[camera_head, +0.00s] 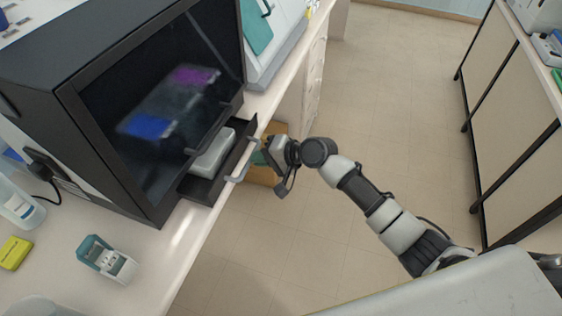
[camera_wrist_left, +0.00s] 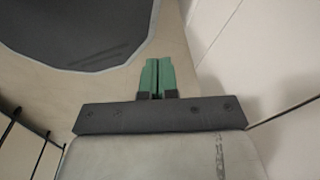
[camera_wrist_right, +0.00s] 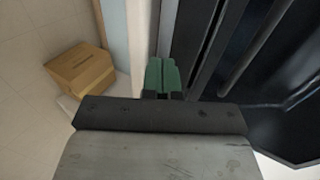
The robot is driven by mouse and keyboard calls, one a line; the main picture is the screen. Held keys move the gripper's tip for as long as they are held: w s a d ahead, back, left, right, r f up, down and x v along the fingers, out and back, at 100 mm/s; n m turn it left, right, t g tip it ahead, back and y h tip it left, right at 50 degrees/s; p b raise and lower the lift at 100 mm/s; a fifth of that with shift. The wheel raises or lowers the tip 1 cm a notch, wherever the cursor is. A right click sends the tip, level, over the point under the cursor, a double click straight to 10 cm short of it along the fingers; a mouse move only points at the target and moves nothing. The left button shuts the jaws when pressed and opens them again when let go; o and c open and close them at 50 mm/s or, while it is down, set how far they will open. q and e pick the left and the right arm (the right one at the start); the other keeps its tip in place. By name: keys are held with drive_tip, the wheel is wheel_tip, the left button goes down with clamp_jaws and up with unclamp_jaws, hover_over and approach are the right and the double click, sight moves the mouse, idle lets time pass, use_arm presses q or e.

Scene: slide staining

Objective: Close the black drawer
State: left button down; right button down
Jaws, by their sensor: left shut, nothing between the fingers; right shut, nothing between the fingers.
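The black drawer (camera_head: 199,190) is pulled out at the base of the black machine (camera_head: 160,212), above the counter edge. A white block-shaped item (camera_head: 213,155) lies in it. A grey handle (camera_head: 238,177) is on its front. My right gripper (camera_head: 259,156) is just outside the drawer front, close to the handle; I cannot tell whether it touches. In the right wrist view its green fingers (camera_wrist_right: 161,74) are together and empty, beside dark panels. My left gripper (camera_wrist_left: 157,74) shows only in the left wrist view, its green fingers together and empty, away from the drawer.
A cardboard box (camera_wrist_right: 82,70) stands on the floor below the counter. A teal-and-white holder (camera_head: 106,259), a yellow item (camera_head: 14,253) and a bottle (camera_head: 20,205) are on the counter (camera_head: 160,270). The floor to the right is open up to another bench.

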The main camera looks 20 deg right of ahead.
sight(236, 148)
drive_tip(key=w+a, duration=0.1)
drive_tip(key=a, duration=0.1)
drive_tip(key=w+a+b, duration=0.1)
drive_tip(key=w+a, duration=0.2)
drive_tip(key=a, duration=0.2)
drive_tip(key=shift+w, duration=0.35)
drive_tip(key=shift+w+a, duration=0.1)
drive_tip(key=shift+a, duration=0.05)
drive_tip(key=shift+r, duration=0.1)
drive_tip(key=shift+r, duration=0.1)
